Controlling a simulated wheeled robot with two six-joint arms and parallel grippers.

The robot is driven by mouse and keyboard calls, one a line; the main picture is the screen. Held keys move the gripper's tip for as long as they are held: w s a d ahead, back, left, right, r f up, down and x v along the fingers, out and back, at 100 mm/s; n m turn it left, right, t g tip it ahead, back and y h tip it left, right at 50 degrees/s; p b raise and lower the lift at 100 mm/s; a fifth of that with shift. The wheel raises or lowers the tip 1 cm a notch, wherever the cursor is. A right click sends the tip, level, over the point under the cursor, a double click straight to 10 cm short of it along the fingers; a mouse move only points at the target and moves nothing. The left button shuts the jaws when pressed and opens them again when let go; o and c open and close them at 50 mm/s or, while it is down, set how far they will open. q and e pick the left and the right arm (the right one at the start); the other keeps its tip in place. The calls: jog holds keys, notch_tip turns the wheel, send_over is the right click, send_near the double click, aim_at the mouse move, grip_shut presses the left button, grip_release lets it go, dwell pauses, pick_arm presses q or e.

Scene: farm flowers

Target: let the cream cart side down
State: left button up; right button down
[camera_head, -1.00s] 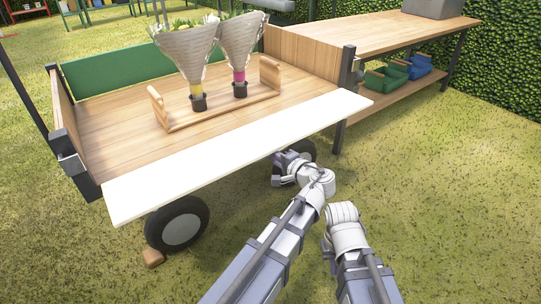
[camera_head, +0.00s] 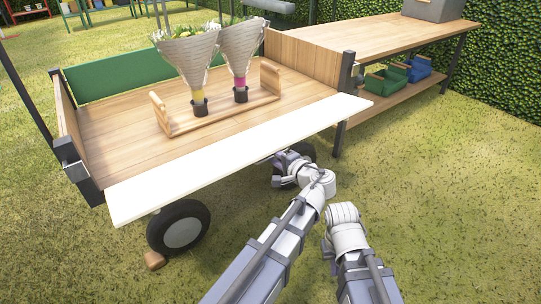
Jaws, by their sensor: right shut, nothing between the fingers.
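The cream cart side (camera_head: 235,160) is a long, thin cream panel along the near edge of the wooden cart bed (camera_head: 120,125). It lies folded outward, close to level.
A wooden carrier (camera_head: 225,117) with two wrapped bouquets stands on the bed. A black wheel (camera_head: 178,228) with a wooden chock (camera_head: 153,261) is below. A wooden table (camera_head: 385,35) with green and blue crates on its shelf stands right. Grass at the right is clear.

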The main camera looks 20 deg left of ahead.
aim_at(271, 143)
pick_arm(q)
notch_tip(271, 143, up, 8)
jog(key=p, duration=0.7)
jog(key=shift+r, duration=0.15)
